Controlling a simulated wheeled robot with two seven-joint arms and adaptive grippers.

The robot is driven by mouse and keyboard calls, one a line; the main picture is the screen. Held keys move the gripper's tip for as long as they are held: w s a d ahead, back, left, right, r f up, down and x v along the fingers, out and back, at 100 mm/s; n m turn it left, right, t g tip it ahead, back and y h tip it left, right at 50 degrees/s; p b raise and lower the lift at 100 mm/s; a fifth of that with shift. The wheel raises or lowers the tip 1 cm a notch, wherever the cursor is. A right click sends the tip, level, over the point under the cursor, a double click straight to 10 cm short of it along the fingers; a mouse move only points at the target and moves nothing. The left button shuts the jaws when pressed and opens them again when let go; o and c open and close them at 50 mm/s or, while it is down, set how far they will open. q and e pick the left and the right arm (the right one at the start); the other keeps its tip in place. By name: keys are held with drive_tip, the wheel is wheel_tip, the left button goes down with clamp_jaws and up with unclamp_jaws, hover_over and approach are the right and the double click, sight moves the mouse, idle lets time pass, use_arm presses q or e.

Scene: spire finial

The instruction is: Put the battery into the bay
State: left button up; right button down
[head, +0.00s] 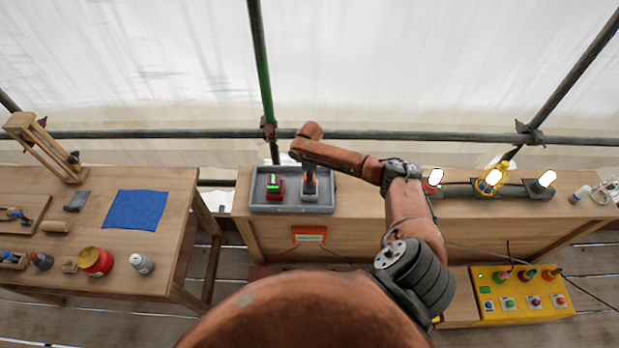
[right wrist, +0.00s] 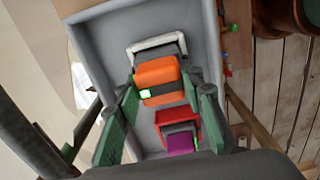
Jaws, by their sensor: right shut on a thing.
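An orange block with a dark band and a small green light, seemingly the battery (right wrist: 158,74), is between the green fingers of my right gripper (right wrist: 167,97) in the right wrist view. The gripper is shut on it. Just beyond it is a white-framed dark holder (right wrist: 157,46), perhaps the bay; the block hides part of it, and I cannot tell whether they touch. Beside it is a red holder (right wrist: 175,122) with a purple part, also in the head view (head: 275,187). Both stand in a grey tray (head: 290,209). My left gripper is not in view.
The tray sits at the left end of the right bench (head: 350,205). Lit lamps (head: 490,178) stand farther right. A yellow button box (head: 525,305) is at lower right. The left table (head: 185,215) holds a blue cloth (head: 135,210) and small tools. A gap separates both tables.

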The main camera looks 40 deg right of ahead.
drive_tip(key=shift+f+b, duration=0.5)
drive_tip(key=shift+f, duration=0.45)
drive_tip(key=c, duration=1.2)
unclamp_jaws()
wheel_tip(320, 180, up, 12)
drive_tip(key=shift+f, duration=0.1)
